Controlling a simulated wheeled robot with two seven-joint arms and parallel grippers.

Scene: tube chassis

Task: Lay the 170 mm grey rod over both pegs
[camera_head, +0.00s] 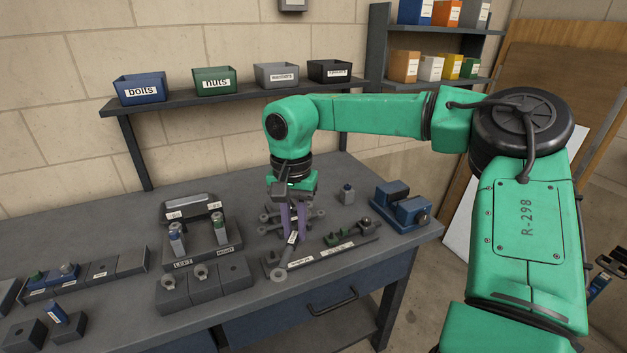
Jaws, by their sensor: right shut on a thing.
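My right gripper (291,238) points down over the bench, its purple fingers shut on a grey rod (285,258). The rod carries a small white label and runs toward the camera, its round near end low over a flat grey holder. Whether it touches the holder is unclear. Left of the gripper, a dark base labelled LEFT and RIGHT carries two upright pegs, the left peg (177,240) and the right peg (220,229). Both are apart from the rod. My left gripper is not in view.
Several grey blocks (205,290) stand in front of the pegs, and a dark labelled rack (192,208) behind them. A blue vise (402,206) is at the bench's right end. Grey parts (270,220) lie close behind the gripper. Labelled bins line the back shelf (230,99).

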